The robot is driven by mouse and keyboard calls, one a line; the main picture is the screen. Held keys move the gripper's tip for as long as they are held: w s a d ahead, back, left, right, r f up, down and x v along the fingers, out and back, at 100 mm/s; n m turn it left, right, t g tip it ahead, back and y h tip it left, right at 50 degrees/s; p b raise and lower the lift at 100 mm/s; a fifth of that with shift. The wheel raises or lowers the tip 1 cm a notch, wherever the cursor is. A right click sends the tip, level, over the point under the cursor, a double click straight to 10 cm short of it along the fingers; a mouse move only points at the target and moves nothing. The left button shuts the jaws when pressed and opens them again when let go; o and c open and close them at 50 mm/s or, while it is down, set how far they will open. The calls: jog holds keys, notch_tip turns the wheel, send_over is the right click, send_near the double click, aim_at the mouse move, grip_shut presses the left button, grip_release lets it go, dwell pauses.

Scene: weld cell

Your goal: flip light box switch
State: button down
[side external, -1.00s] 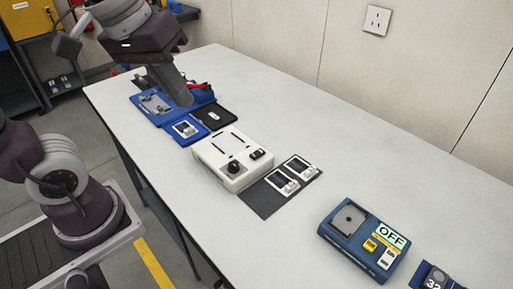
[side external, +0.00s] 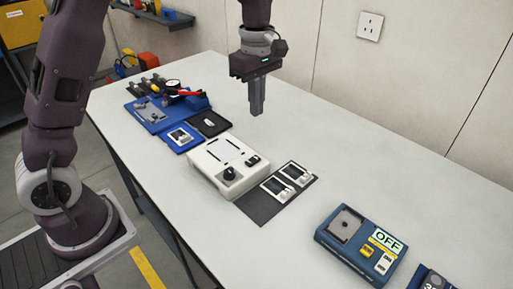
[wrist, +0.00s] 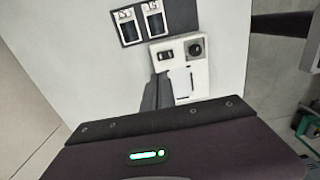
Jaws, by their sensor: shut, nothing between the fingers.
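My gripper (side external: 256,111) points down with its fingers shut and empty, in the air above the table behind the white box. In the wrist view my fingers (wrist: 156,92) show beside the white box. The blue box (side external: 340,262) stands at the right of the side view with a lit OFF sign (side external: 387,242), a yellow switch (side external: 366,250), a white switch (side external: 382,262) and a grey plate (side external: 346,222). The white box (side external: 205,173) has a black knob (side external: 230,174), a black rocker switch (side external: 253,160) and two slots. My gripper is apart from both boxes.
A dark mat (side external: 246,209) with two white-framed devices (side external: 285,183) lies beside the white box. Blue trays (side external: 140,118) and tools fill the far left end of the table (side external: 315,140). Another blue box (side external: 418,277) is cut off at bottom right. The table's back middle is clear.

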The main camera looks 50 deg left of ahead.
aim_at(256, 157)
notch_tip(256, 157, down, 14)
jog(key=shift+r, duration=0.2)
jog(key=shift+f, duration=0.15)
dwell(0.5)
jog(key=shift+s+r, duration=0.3)
jog(key=shift+s, duration=0.45)
notch_tip(256, 157, up, 14)
dwell(0.3)
